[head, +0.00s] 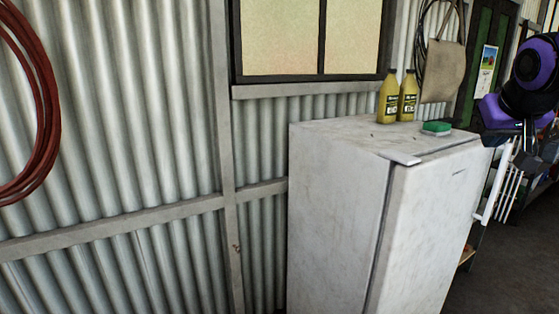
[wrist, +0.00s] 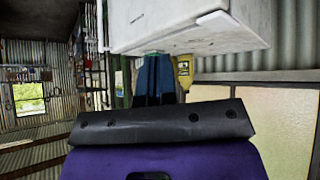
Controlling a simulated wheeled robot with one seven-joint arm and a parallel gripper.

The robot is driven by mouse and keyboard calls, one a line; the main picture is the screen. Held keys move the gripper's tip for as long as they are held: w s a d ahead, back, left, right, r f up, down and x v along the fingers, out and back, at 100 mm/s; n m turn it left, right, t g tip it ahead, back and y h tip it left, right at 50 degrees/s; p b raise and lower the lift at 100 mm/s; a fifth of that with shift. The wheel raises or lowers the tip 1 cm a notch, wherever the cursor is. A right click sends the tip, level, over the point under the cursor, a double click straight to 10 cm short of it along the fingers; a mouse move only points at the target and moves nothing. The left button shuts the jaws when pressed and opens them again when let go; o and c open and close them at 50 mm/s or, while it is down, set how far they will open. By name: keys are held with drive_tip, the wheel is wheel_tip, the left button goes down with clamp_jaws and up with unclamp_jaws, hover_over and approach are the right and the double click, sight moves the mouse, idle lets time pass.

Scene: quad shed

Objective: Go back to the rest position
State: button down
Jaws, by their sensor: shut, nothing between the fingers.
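My gripper (wrist: 155,78) shows in the wrist view as two dark blue fingers side by side, shut with nothing between them. In that view the fingertips point toward the white fridge (wrist: 190,30), which appears upside down at the top. In the head view my purple and black arm is at the right edge, beside the top right corner of the fridge (head: 335,200); its fingers are hard to make out there. A green sponge (head: 437,128) lies on the fridge top near its right side, apart from my arm.
Two yellow bottles (head: 388,97) stand at the back of the fridge top. The fridge door has a white handle (head: 494,185). A corrugated wall with a window (head: 310,38) is behind. A red hose coil (head: 45,110) hangs at left. Dark floor (head: 510,255) is open at lower right.

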drive_tip(key=s+a+f+n+g+y, duration=0.1)
drive_tip(key=s+a+f, duration=0.2)
drive_tip(key=s, duration=0.6)
drive_tip(key=s+a+f+n+g+y, duration=0.1)
drive_tip(key=s+a+f, duration=0.2)
drive_tip(key=s+a, duration=0.3)
drive_tip(key=s, duration=0.4)
drive_tip(key=shift+a+g+y, duration=0.3)
drive_tip(key=shift+g, duration=0.1)
